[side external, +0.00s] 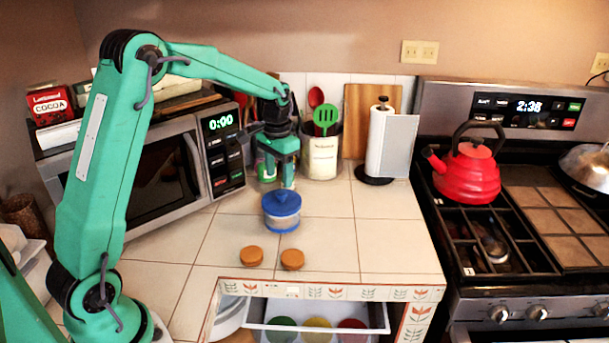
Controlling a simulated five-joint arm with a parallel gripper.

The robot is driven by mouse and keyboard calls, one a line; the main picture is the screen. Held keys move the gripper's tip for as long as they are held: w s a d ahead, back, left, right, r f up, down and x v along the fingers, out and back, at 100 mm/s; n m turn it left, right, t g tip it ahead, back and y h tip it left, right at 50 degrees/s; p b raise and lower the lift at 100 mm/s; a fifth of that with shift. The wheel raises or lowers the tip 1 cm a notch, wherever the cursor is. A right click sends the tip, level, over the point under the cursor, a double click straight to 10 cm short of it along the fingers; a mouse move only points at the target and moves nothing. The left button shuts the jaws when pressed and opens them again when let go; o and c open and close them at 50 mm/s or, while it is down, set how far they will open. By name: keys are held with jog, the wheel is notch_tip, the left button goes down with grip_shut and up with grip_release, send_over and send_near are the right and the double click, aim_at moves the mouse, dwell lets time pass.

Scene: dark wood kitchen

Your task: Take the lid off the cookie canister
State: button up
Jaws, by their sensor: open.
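The cookie canister (281,224) stands upright on the tiled counter, with a clear-looking body and a blue base. Its blue lid (281,203) sits on top of it. My gripper (281,182) points down just above the lid, with its green fingers over the lid's middle. The fingers are open. I cannot tell from this view whether the fingertips touch the lid's knob, which is hidden or too small to make out.
Two round brown cookies (252,257) lie in front of the canister. An open drawer (318,325) is below the counter's front edge. A utensil crock (322,155) and a paper towel holder (388,145) stand behind. A microwave (160,165) is at left.

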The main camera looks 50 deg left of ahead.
aim_at(281, 192)
jog(key=shift+w+d+f, duration=0.1)
jog(key=shift+w+f, duration=0.05)
jog(key=shift+f, duration=2.45)
jog(key=c, duration=1)
jog(key=shift+r, duration=0.2)
jog(key=shift+c, duration=0.2)
jog(key=shift+r, duration=0.6)
jog(key=r, duration=0.1)
jog(key=d+r, duration=0.1)
jog(key=r, duration=0.1)
jog(key=s+d+r, duration=0.3)
jog(key=d+r, duration=0.3)
jog(key=d, duration=0.4)
jog(key=shift+s+r, duration=0.2)
jog(key=shift+d, duration=0.1)
